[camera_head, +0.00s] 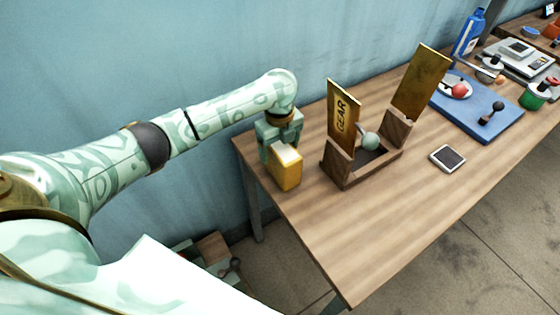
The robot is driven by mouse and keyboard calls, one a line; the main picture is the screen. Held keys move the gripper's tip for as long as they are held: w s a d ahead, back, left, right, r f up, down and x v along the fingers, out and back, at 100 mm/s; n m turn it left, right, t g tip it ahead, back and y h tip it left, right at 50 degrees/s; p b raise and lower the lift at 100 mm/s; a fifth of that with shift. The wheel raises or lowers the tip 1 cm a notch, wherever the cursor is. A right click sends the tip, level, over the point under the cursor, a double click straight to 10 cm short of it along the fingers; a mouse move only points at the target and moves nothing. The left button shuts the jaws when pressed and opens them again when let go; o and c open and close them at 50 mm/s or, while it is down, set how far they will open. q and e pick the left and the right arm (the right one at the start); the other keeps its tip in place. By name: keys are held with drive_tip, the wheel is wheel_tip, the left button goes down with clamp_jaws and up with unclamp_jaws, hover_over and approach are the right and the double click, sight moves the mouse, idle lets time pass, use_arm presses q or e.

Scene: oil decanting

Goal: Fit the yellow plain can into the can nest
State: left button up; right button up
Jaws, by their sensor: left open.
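A yellow can (287,178) with a pale top is near the left end of the wooden table and looks upright. My left gripper (281,146) is open, right at the top of the can, and hides part of it. I cannot tell if its fingers touch the can. To the right is a dark wooden box (345,179) with two upright brass-coloured plates, one lettered "GEAR" (341,112). A grey-green ball knob (370,141) shows between the plates. I cannot tell for sure which thing is the can nest. My right gripper is not in view.
A blue tray (475,125) with knobbed items lies at the back right. A blue bottle (468,35), a scale (520,55) and a green pot (535,95) are around it. A small dark-screened device (447,158) lies in front. The table's front (350,235) is clear.

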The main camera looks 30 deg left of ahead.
use_arm(q)
wheel_tip(320, 180, down, 3)
drive_tip(key=shift+r+b, duration=0.2)
drive_tip(key=shift+b, duration=0.1)
drive_tip(key=shift+r, duration=0.15)
drive_tip(key=shift+r, duration=0.1)
drive_tip(key=c, duration=1.6)
